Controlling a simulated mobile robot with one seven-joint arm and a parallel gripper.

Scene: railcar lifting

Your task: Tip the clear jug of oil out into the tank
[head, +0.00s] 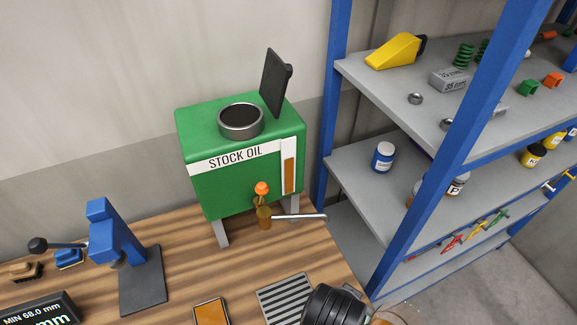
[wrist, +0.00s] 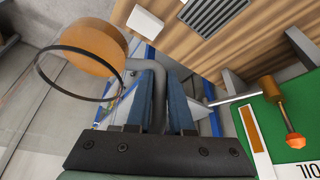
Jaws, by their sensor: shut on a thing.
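The clear jug (wrist: 100,47) shows in the wrist view with amber oil in it and a dark ring around it. My gripper (wrist: 163,105) is shut on the jug's grey handle (wrist: 160,75), which passes between the blue-grey fingers. In the head view only part of the jug's curved edge shows at the bottom, beside my dark wrist; the fingers are hidden there. The green tank (head: 240,180), marked STOCK OIL, stands on the bench beyond my wrist. Its round dark opening (head: 241,118) is uncovered and its black lid (head: 276,83) stands raised behind. The jug is apart from the tank.
A blue press (head: 115,250) stands left on the wooden bench (head: 190,285). A ridged grey plate (head: 285,298) lies near my wrist. A blue-framed shelf (head: 375,205) rises right.

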